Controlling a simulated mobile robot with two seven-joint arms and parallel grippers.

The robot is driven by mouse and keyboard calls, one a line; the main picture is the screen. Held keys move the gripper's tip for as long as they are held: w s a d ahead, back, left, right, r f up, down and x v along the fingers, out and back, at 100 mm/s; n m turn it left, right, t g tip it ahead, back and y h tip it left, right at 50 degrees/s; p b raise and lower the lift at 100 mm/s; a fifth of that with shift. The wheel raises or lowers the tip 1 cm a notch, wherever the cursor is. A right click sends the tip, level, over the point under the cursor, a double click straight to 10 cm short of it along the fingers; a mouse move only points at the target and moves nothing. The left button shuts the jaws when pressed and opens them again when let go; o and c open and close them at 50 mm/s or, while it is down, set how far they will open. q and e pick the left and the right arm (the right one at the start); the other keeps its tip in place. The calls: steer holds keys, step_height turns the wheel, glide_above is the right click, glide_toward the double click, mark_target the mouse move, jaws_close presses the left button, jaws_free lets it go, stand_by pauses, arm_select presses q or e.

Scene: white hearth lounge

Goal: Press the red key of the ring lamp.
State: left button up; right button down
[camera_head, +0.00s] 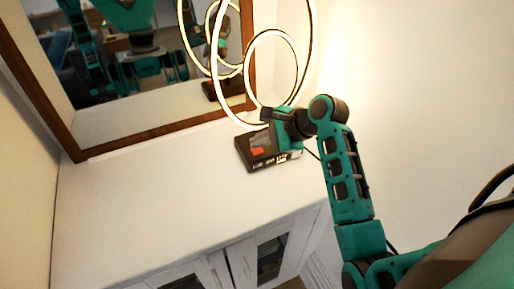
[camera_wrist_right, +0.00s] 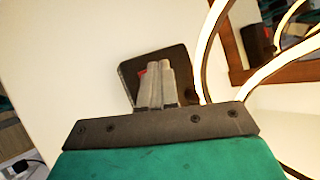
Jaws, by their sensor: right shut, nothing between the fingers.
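The ring lamp stands on a white cabinet top; its glowing rings (camera_head: 271,62) rise above a dark base (camera_head: 252,162). The red key (camera_head: 257,151) is on top of the base. In the right wrist view, only a sliver of the red key (camera_wrist_right: 142,73) shows left of my fingers, above the dark base (camera_wrist_right: 178,55). My right gripper (camera_wrist_right: 157,68) is shut and empty, with its fingers over the base beside the key. I cannot tell whether the fingertips touch it. My left gripper is not in view.
A brown-framed mirror (camera_head: 140,135) stands behind the lamp and reflects the lamp and my body. The white cabinet top (camera_head: 150,200) is clear left of the base. The lit rings (camera_wrist_right: 207,50) are close to the right of my fingers in the wrist view.

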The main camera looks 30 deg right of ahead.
mark_target(260, 152)
steer(key=shift+f, duration=0.2)
steer(key=shift+f, duration=0.45)
stand_by(0.8)
steer(key=shift+r, duration=0.9)
steer(key=shift+r, duration=2.5)
